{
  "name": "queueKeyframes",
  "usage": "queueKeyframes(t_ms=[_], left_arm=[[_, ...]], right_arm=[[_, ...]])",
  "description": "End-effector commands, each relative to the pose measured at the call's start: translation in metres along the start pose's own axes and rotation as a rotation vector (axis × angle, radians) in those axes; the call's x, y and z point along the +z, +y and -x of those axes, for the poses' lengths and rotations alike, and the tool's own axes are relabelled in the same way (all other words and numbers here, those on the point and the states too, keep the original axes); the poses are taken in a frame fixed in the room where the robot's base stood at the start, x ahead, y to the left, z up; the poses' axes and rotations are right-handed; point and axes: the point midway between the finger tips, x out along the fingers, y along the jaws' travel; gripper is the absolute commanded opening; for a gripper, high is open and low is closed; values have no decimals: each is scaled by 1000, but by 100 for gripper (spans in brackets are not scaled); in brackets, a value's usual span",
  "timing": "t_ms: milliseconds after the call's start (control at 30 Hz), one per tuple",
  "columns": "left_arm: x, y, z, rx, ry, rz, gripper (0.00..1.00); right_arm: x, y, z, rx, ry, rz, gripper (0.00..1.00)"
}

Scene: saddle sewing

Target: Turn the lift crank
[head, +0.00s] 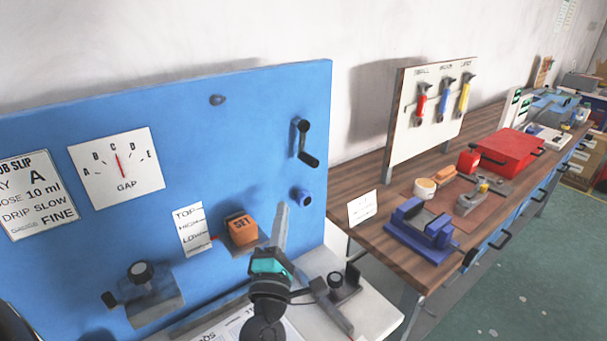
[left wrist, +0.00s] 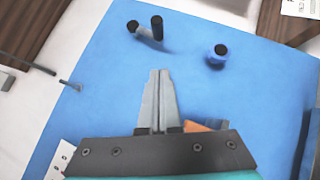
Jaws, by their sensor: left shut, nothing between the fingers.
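The crank (head: 305,143), with a dark arm and black handle, is mounted at the upper right of the blue panel (head: 240,110). Its handle hangs down and to the right of its pivot. It also shows in the left wrist view (left wrist: 146,32), beyond my fingertips. My left gripper (head: 282,206) is shut and empty, its fingers pointing up in front of the panel, below the crank and apart from it. The shut fingers also show in the left wrist view (left wrist: 160,72). My right gripper is in neither view.
A blue knob (head: 301,196) sits below the crank. An orange SET block (head: 241,229) and a TOP/HIGH/LOW scale (head: 193,230) are left of my gripper. A GAP dial (head: 116,167) is further left. A wooden bench (head: 370,183) with tools stands right.

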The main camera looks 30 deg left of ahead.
Motion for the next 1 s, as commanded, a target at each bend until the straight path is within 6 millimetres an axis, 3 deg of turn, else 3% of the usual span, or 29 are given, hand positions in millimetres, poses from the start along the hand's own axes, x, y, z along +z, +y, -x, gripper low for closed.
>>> queueKeyframes(t_ms=[400, 633, 1000], left_arm=[[7, 2, -73, 0, -1, 3, 0], [24, 1, -89, -2, -1, 1, 0], [28, 0, -93, -2, -1, 0, 0]], right_arm=[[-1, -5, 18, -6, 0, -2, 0], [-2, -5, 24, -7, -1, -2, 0], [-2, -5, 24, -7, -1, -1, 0]])
